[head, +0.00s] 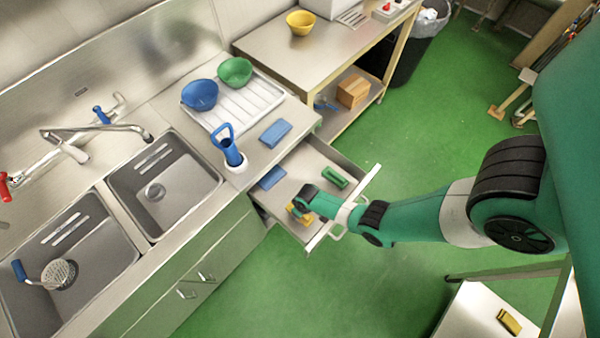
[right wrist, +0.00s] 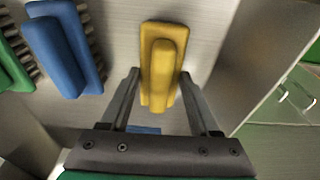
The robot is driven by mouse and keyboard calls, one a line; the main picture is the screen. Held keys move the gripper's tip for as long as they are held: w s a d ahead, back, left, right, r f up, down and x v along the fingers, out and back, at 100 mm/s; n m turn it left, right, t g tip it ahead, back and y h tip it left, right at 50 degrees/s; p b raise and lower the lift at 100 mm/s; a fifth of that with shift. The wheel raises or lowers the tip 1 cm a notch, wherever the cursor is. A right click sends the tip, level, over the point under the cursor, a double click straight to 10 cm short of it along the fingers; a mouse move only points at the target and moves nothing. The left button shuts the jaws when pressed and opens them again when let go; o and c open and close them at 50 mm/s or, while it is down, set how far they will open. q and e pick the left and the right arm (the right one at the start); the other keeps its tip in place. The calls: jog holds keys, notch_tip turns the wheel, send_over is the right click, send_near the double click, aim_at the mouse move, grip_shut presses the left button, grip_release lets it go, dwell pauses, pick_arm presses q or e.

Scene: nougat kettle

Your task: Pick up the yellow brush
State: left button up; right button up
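A yellow brush (right wrist: 163,50) lies in the open drawer (head: 350,168), seen from above in the right wrist view. In the head view it is mostly hidden by my right gripper (head: 300,206), with only a bit of yellow showing. In the right wrist view my right gripper (right wrist: 159,76) is open, one finger on each side of the brush's near part. Small gaps seem to show beside the brush; contact is hard to tell. My left gripper is not in view.
The drawer also holds a blue brush (head: 271,178) and a green brush (head: 335,177). On the counter are a blue block-like item (head: 275,133), a blue-handled tool in a holder (head: 230,150) and a white drainer (head: 245,105) with bowls. Another yellow item (head: 509,321) lies at the lower right.

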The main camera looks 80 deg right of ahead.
jog(key=c, duration=0.8)
notch_tip(320, 180, up, 11)
jog(key=p, duration=1)
jog(key=shift+f, duration=0.1)
jog(key=shift+c, duration=0.2)
jog(key=shift+f, duration=0.1)
